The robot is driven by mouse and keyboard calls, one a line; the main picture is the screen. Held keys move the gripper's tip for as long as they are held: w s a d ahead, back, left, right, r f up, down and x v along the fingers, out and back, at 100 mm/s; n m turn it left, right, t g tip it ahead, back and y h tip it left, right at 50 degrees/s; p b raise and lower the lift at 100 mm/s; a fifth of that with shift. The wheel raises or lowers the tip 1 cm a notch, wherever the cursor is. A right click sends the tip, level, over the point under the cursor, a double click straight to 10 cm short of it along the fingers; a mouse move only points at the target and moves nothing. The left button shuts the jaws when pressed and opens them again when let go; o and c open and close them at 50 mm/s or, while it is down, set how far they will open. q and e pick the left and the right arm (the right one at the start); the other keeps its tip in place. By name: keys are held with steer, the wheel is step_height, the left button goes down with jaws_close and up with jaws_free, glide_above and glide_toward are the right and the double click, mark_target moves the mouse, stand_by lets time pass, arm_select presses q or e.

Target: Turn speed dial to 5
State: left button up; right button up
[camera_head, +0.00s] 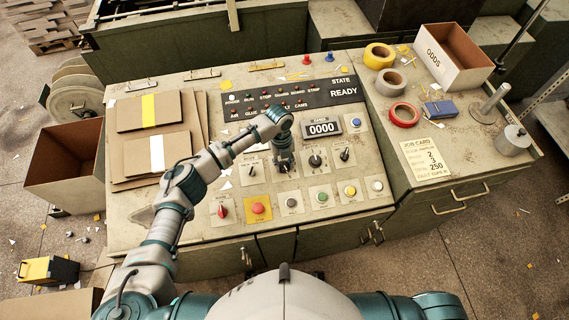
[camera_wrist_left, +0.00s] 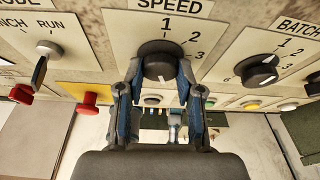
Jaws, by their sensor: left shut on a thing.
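The black speed dial (camera_wrist_left: 160,63) sits on a cream plate marked SPEED in the left wrist view, with 1, 2 and 3 showing at its upper right. My left gripper (camera_wrist_left: 157,92) is shut on this dial, with one finger on each side of it. Its other numbers are hidden by the fingers, and I cannot tell for sure where its pointer stands. In the head view my left gripper (camera_head: 284,160) points down onto the panel and covers the dial. My right gripper is not in view.
A red button (camera_head: 257,208) and several other buttons line the panel's front edge. Cardboard sheets (camera_head: 140,150) lie at left.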

arm_select(q)
steer(key=shift+w+a+r, duration=0.1)
steer(key=shift+w+r, duration=0.1)
steer(key=shift+w, duration=0.05)
steer(key=o, duration=0.9)
steer(key=shift+c, duration=0.2)
steer(key=o, duration=0.3)
steer(key=shift+f, duration=0.1)
step_height(320, 180, up, 12)
steer(key=w, duration=0.2)
steer(key=shift+a+f, duration=0.2)
steer(key=shift+a, duration=0.1)
steer(key=shift+s+f, duration=0.1)
steer(key=shift+s, duration=0.05)
